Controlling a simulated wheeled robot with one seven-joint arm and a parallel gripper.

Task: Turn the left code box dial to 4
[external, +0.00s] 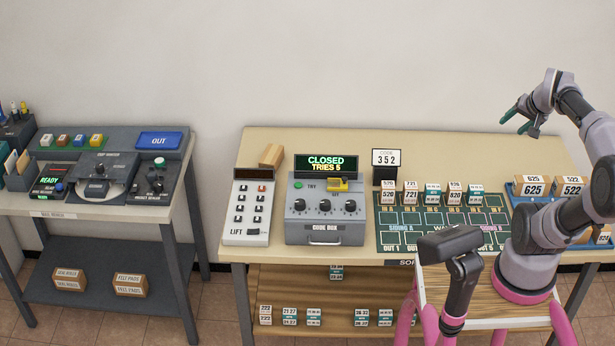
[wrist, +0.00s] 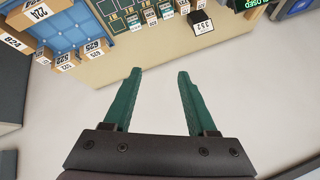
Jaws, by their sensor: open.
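The grey code box (external: 325,229) stands on the middle table in the external view. Its screen (external: 325,164) reads CLOSED, TRIES 5. Three dark dials sit in a row on its face, and the left dial (external: 299,207) is the leftmost one. The dial's number is too small to read. A card (external: 386,157) behind and to the right reads CODE 352. My gripper (external: 520,122) is open and empty, raised over the table's back right, well away from the code box. In the wrist view its green fingers (wrist: 158,100) are spread with nothing between them.
A lift panel (external: 249,212) with buttons stands left of the code box. A green sorting board (external: 440,222) with small numbered blocks lies to its right. A blue tray (external: 517,190) with numbered boxes is further right. Above the code box is clear.

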